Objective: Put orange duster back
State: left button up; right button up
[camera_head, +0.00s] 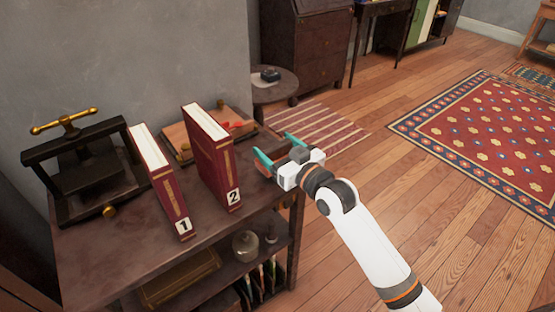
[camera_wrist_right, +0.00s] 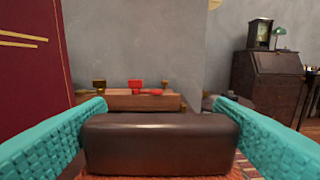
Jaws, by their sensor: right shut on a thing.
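The orange duster (camera_wrist_right: 160,145) is a dark brown block with orange showing along its underside in the right wrist view. My right gripper (camera_head: 279,151) has its teal fingers closed on the two ends of the duster. It is at the right end of the dark cabinet top (camera_head: 110,250), to the right of the book marked 2. In the head view the duster is mostly hidden by the gripper. A wooden stand (camera_head: 176,138) with red and brass pieces is at the back of the top, partly behind the books; it also shows ahead in the wrist view (camera_wrist_right: 140,102). My left gripper is not in view.
Two upright red books, marked 1 (camera_head: 163,190) and 2 (camera_head: 213,165), stand left of my right gripper. A black press with a brass handle (camera_head: 64,121) is at the far left. A small round table (camera_head: 277,89) stands behind. Shelves are below the top.

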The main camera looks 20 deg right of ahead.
aim_at(278, 157)
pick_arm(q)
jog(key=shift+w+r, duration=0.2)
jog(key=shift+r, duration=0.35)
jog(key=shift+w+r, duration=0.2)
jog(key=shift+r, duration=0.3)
pick_arm(e)
jog(key=shift+f, duration=1.35)
jog(key=shift+f, duration=0.15)
jog(key=o, duration=0.9)
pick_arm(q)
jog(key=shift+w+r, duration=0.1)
pick_arm(e)
jog(key=shift+s+r, duration=0.1)
jog(key=shift+r, duration=0.1)
